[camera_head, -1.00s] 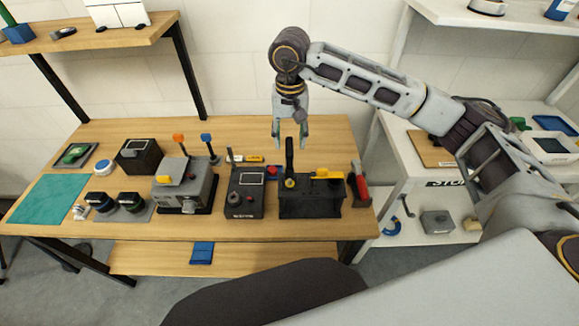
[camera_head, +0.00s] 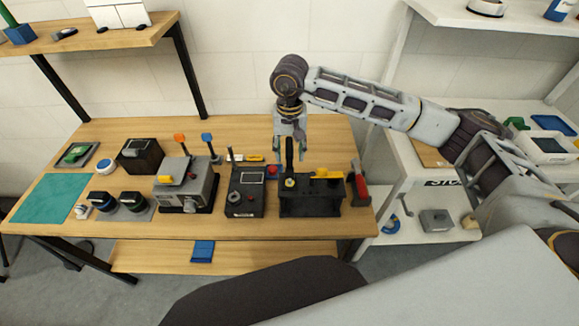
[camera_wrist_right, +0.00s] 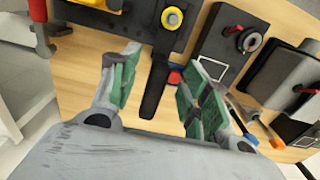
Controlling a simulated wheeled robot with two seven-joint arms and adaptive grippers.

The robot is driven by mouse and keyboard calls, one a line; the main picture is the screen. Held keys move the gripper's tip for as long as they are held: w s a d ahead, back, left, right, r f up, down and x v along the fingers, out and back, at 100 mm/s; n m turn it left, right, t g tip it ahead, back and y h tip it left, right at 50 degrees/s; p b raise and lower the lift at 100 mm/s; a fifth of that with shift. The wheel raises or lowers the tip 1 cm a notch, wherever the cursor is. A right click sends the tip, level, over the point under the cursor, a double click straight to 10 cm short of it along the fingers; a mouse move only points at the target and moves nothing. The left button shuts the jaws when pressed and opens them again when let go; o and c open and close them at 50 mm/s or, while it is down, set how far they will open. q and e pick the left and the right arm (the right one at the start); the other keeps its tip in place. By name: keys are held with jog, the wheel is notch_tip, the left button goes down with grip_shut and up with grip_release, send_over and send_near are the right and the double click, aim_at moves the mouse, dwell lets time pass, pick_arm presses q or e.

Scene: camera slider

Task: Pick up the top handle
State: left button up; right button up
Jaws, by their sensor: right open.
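The black upright handle (camera_head: 289,158) stands on a black box (camera_head: 325,207) with a yellow part on it, on the wooden bench. My right gripper (camera_head: 289,155) points down at the handle, with its fingers open on either side of it in the head view. In the right wrist view, the handle (camera_wrist_right: 155,90) lies between the open green-padded fingers (camera_wrist_right: 160,72). Nothing is held; I cannot tell whether a finger touches the handle. My left gripper is not in view.
A black control box (camera_head: 244,192) and a grey box with levers (camera_head: 183,187) stand to the left. A red-handled item (camera_head: 360,190) is close on the right. A white shelf unit (camera_head: 400,180) stands beyond the bench's right edge.

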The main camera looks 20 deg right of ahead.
aim_at(289, 155)
jog(key=shift+s+f+p, duration=0.1)
jog(key=shift+f+p, duration=0.5)
jog(key=shift+f, duration=1.5)
grip_shut()
